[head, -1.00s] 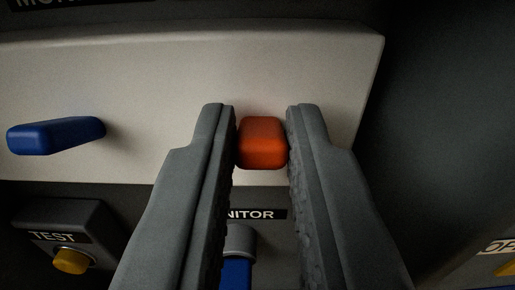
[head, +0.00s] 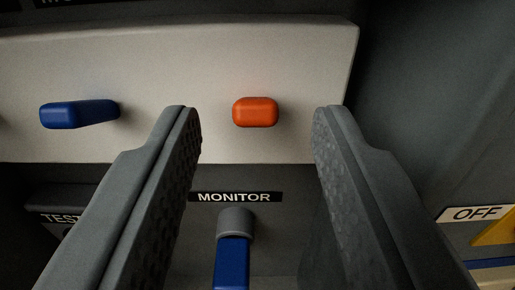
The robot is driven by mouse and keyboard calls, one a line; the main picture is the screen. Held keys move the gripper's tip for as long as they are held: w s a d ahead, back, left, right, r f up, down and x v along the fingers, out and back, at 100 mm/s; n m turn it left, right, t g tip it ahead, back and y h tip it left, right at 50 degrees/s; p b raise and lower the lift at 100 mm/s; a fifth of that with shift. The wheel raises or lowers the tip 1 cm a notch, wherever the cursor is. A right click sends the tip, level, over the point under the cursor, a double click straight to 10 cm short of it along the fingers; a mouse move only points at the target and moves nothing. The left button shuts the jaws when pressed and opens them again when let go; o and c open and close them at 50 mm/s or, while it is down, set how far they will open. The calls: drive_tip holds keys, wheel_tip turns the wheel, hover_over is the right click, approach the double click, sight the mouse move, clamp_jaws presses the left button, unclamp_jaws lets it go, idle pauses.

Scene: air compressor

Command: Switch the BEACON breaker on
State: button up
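An orange breaker lever (head: 255,112) sticks out of a pale panel (head: 280,60), near its right end. No BEACON label is readable in view, so I cannot tell from the frames which breaker it is. A blue lever (head: 80,113) sits on the same panel to the left, pointing sideways. My gripper (head: 255,115) is open wide, one finger on each side of the orange lever with clear gaps, touching nothing. The fingers hide parts of the panel's lower edge.
Below the panel is a MONITOR label (head: 236,197) with a grey and blue switch (head: 234,250) under it. A partly hidden TEST label (head: 60,218) is at lower left. An OFF label (head: 476,214) with a yellow part is at lower right. The dark surface at right is bare.

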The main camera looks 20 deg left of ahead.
drive_tip(key=v, duration=1.5)
drive_tip(key=shift+s, duration=0.3)
drive_tip(key=s+d+f+m+h, duration=0.1)
drive_tip(key=s+d+f, duration=0.1)
drive_tip(key=s+d, duration=0.4)
drive_tip(key=s+d+f+m+h, duration=0.1)
drive_tip(key=s+d, duration=0.6)
drive_tip(key=s, duration=0.8)
drive_tip(key=s+d+f+m+h, duration=0.1)
drive_tip(key=s+d+f+h, duration=0.2)
drive_tip(key=s, duration=0.8)
drive_tip(key=d+f, duration=0.2)
drive_tip(key=d, duration=0.2)
drive_tip(key=shift+f, duration=0.15)
